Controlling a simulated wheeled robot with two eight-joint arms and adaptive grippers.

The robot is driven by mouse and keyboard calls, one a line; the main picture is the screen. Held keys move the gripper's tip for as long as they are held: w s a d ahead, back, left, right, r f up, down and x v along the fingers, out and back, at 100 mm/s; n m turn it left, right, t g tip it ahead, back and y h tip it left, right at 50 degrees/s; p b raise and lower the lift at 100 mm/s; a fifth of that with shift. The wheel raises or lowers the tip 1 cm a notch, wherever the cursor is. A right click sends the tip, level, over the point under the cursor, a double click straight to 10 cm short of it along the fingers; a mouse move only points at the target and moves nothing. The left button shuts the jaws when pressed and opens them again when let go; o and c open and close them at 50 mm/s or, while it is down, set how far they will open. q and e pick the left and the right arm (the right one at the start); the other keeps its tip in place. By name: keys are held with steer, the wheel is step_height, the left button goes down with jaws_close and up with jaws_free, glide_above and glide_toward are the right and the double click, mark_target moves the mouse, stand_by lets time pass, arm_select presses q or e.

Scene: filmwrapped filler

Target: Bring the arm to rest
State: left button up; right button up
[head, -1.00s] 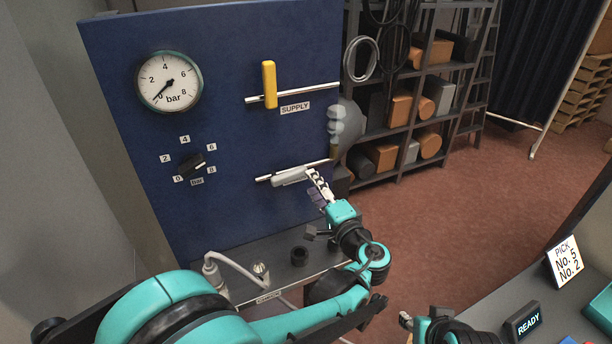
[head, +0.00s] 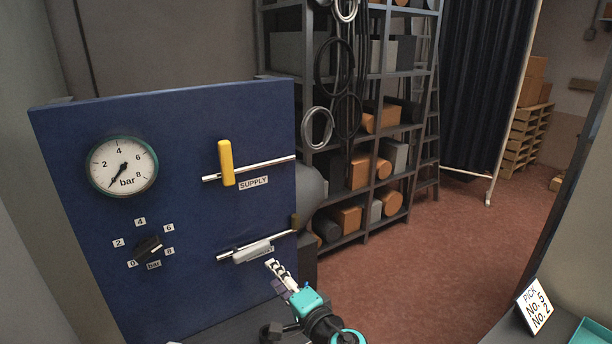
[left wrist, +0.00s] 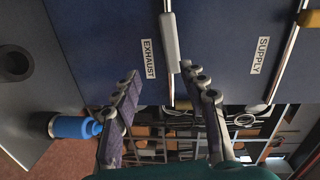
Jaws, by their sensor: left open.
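My left gripper (head: 276,272) is open and empty, just below the right end of the white handle (head: 253,252) on the lower pipe of the blue panel. In the left wrist view, its two fingers (left wrist: 160,76) are spread apart. The white handle (left wrist: 170,40), beside the EXHAUST label, appears ahead of them, its end close to one fingertip; whether they touch I cannot tell. The white handle lies along its pipe. The yellow SUPPLY handle (head: 226,163) stands across the upper pipe. My right gripper is not in view.
The blue panel (head: 90,230) carries a gauge (head: 122,166) with its needle near 0, and a black knob (head: 148,248). A shelf rack (head: 350,228) with boxes and hoses stands behind. A PICK sign (head: 535,306) is at lower right. Red floor between is open.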

arm_select(q)
steer(key=s+a+f+n+g+h, duration=0.1)
steer(key=s+a+f+n+g, duration=0.2)
steer(key=a, duration=0.5)
steer(key=s+a+f+n+g+h, duration=0.1)
steer(key=s+f+n+h, duration=0.2)
steer(key=s, duration=0.5)
steer(key=s+a+f+n+g+h, duration=0.1)
steer(key=s+f+n+g+h, duration=0.1)
steer(key=s+f+h, duration=0.3)
steer(key=s+f+n, duration=0.1)
steer(key=s, duration=0.3)
steer(key=shift+g+h+b, duration=0.3)
steer(key=shift+a+f, duration=0.1)
